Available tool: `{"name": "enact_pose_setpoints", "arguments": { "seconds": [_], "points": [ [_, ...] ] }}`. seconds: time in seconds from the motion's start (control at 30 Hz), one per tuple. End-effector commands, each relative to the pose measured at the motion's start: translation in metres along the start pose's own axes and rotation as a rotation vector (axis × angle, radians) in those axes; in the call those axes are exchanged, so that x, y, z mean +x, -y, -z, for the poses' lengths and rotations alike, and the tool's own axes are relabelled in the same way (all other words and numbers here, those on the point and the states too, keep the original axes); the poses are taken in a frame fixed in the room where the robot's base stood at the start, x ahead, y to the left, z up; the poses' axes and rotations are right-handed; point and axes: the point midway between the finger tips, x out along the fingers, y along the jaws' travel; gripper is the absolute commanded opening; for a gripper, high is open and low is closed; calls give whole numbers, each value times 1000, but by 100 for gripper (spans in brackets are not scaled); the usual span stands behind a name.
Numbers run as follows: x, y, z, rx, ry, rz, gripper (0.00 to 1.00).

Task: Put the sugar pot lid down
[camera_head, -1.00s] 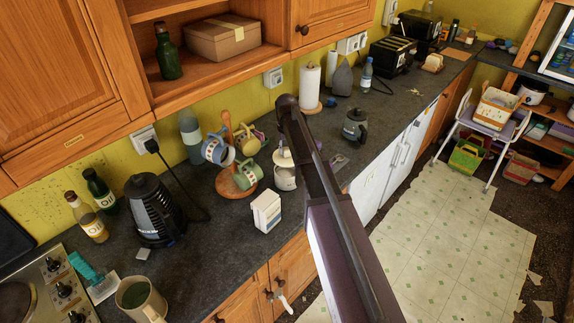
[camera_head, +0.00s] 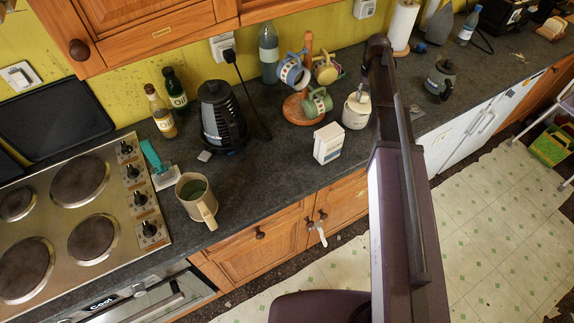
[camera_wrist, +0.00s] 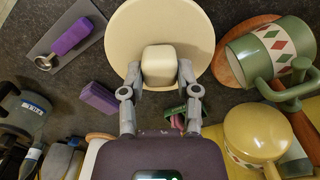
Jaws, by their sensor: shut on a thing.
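The sugar pot lid, a round cream disc (camera_wrist: 195,27) with a squarish knob, fills the top middle of the wrist view. My gripper (camera_wrist: 159,72) is shut on the knob, one grey finger on each side. In the head view the white sugar pot (camera_head: 355,112) stands upright on the dark worktop, right of the mug tree. My arm passes just right of it and hides most of the gripper and lid there. I cannot tell whether the lid touches the pot; what lies under the lid is hidden in the wrist view.
The wooden mug tree (camera_head: 308,75) with several mugs stands close left; its green diamond mug (camera_wrist: 268,55) is near the lid. A white carton (camera_head: 328,143) stands in front. A dark grey pot (camera_head: 440,80) stands to the right. Bare worktop (camera_head: 265,165) lies front left.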

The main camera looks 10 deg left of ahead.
Motion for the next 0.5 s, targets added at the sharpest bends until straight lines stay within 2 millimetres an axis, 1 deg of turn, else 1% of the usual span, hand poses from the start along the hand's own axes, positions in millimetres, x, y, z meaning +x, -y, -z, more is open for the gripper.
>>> {"name": "enact_pose_setpoints", "arguments": {
  "seconds": [0.03,0.3,0.4,0.5],
  "points": [
    [12,0,-16,-12,0,0,0],
    [46,1,-79,-94,0,0,0],
    [56,1,-98,-121,0,0,0],
    [63,1,-112,-142,0,0,0]
  ]
}}
